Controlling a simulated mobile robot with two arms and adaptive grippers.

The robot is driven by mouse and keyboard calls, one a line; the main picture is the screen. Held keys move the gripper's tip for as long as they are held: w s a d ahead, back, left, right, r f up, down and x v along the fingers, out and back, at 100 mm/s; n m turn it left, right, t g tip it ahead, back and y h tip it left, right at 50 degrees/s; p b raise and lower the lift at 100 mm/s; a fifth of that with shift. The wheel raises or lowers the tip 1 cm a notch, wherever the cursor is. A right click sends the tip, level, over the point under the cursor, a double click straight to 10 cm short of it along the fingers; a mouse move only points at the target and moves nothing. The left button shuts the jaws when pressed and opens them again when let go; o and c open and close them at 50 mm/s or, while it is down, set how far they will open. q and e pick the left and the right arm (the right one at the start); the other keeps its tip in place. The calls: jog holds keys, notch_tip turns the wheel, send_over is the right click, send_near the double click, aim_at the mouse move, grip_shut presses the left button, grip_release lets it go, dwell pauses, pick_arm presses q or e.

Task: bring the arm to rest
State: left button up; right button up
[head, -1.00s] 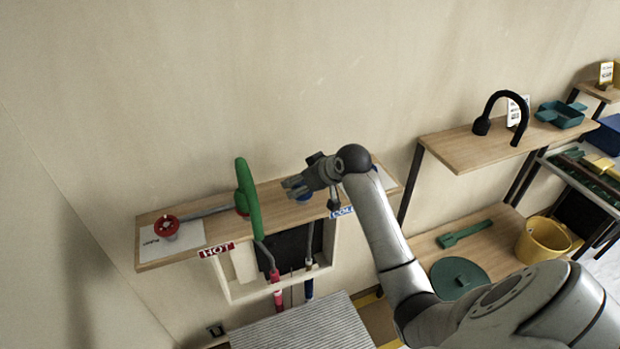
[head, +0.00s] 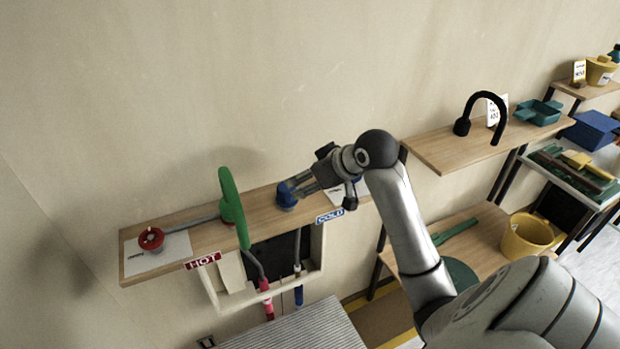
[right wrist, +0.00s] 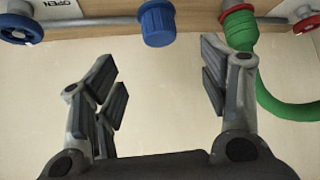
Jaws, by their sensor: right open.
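My right gripper (head: 292,188) is open, with its fingers pointing left above the wooden shelf. In the head view its fingertips overlap a blue knob (head: 286,196); I cannot tell whether they touch. In the right wrist view the gripper (right wrist: 160,75) has spread fingers and nothing between them. There the blue knob (right wrist: 157,22) lies beyond the fingertips. My left gripper is not in view.
A green curved spout (head: 232,205) rises left of the gripper; it also shows in the right wrist view (right wrist: 240,30). A red valve wheel (head: 151,238) is at the shelf's left end. A black hook-shaped tap (head: 478,100) stands on the right shelf.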

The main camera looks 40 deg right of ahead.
dwell(0.3)
jog(key=s+a+f+g, duration=0.3)
jog(key=s+a+f, duration=0.5)
jog(key=f, duration=0.4)
jog(key=s+a+f+g, duration=0.1)
jog(key=s+a+f, duration=0.2)
jog(key=s, duration=0.3)
jog(key=s+a+f+n+g, duration=0.1)
jog(key=s+a+f, duration=0.1)
jog(key=s+a, duration=0.3)
jog(key=s+a+f+g, duration=0.1)
jog(key=s+a+f, duration=0.15)
jog(key=s, duration=0.45)
notch_tip(320, 180, down, 32)
jog(key=b, duration=0.7)
jog(key=s+d+f+g+b, duration=0.1)
jog(key=s+f+b, duration=0.2)
jog(key=s+f, duration=0.6)
jog(key=s+d+f+g+b, duration=0.1)
jog(key=s+d+f+b, duration=0.1)
jog(key=s+f, duration=0.6)
notch_tip(320, 180, down, 6)
jog(key=shift+s+d+r+h+b, duration=0.2)
jog(key=shift+s+d+h+b, duration=0.1)
jog(key=shift+s+h+b, duration=0.15)
